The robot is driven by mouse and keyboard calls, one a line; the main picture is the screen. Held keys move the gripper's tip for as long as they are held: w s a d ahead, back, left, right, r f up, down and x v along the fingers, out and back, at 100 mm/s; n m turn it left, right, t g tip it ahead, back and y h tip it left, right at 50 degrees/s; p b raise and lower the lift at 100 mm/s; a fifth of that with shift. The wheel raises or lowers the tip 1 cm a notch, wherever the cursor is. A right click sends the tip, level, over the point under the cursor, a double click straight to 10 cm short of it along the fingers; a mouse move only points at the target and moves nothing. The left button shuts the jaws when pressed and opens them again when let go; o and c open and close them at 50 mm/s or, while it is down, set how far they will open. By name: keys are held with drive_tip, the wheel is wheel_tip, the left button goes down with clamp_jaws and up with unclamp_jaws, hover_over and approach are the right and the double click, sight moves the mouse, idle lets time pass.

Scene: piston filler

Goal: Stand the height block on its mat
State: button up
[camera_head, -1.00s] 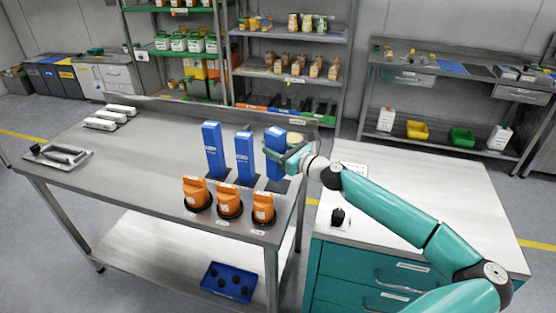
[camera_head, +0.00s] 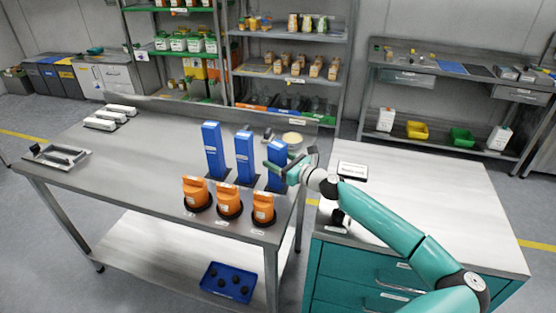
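Orange pieces (camera_head: 229,201) in black round bases stand close in front of the blocks. A pale-topped round container (camera_head: 292,138) is just behind the right block. A teal drawer cabinet (camera_head: 380,275) stands to the right. The table's left middle (camera_head: 140,160) is clear.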

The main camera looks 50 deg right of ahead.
drive_tip(key=shift+r, duration=0.15)
drive_tip(key=shift+s+d, duration=0.1)
drive_tip(key=shift+s, duration=0.2)
drive_tip(key=s, duration=1.1)
drive_tip(key=shift+s+d, duration=0.2)
drive_tip(key=shift+d, duration=0.2)
